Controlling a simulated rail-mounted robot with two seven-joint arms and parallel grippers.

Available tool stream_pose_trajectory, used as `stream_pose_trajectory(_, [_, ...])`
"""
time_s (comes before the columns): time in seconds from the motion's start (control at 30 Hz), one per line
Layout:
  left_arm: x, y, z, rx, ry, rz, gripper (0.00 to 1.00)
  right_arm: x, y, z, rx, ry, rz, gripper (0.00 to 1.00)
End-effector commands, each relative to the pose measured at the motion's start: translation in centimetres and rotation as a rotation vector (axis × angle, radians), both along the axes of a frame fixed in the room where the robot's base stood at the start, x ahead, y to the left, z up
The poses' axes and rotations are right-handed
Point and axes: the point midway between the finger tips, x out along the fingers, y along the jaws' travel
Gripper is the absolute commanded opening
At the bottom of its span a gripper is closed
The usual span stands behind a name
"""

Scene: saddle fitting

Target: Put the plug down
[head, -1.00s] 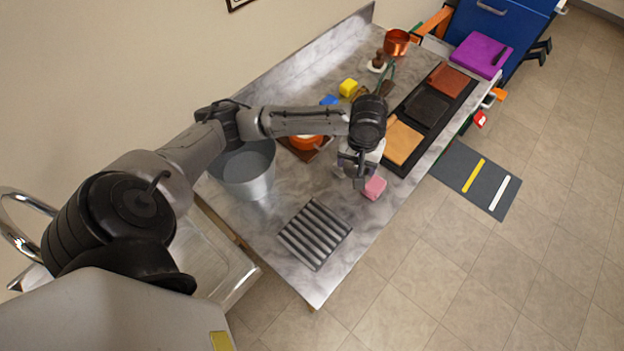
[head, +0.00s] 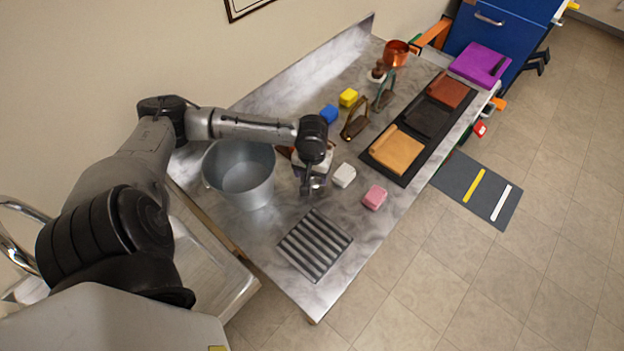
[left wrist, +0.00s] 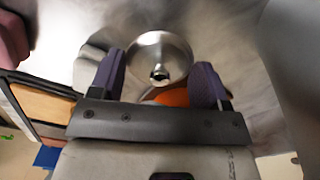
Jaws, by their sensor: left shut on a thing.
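My left gripper (head: 312,184) hangs over the worktop between the metal bucket and the white block, pointing down. In the left wrist view its two purple-padded fingers (left wrist: 160,82) are on either side of a round shiny metal piece, which I take to be the plug (left wrist: 160,48). The gripper is shut on it. In the head view the plug is too small and covered to make out. How far it is above the marble worktop (head: 290,265) is hard to tell. My right gripper is not in view.
The metal bucket (head: 262,190) stands close on the left. A white block (head: 344,175) and a pink block (head: 374,197) lie to the right. A ridged grey rack (head: 315,245) lies in front. A black tray (head: 385,170) with coloured slabs lies farther right. Something orange (left wrist: 172,97) shows behind the plug.

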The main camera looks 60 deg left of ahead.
Motion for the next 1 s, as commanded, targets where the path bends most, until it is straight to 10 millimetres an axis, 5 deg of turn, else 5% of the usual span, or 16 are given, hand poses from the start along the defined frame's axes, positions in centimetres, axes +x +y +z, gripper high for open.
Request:
stream_pose_trajectory(0.27, [0.0, -0.1, -3.4, -0.001, 0.001, 0.001, 0.47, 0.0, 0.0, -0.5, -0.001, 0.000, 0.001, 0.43])
stream_pose_trajectory(0.67, [0.0, 0.0, -3.7, 0.001, 0.001, 0.000, 0.47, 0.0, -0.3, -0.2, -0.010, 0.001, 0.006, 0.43])
stream_pose_trajectory(0.7, [0.0, 0.0, -3.8, 0.001, 0.001, -0.001, 0.72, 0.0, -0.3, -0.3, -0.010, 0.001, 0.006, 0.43])
stream_pose_trajectory(1.0, [0.0, 0.0, -3.8, 0.001, 0.001, -0.001, 0.95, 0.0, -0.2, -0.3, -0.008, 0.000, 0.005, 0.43])
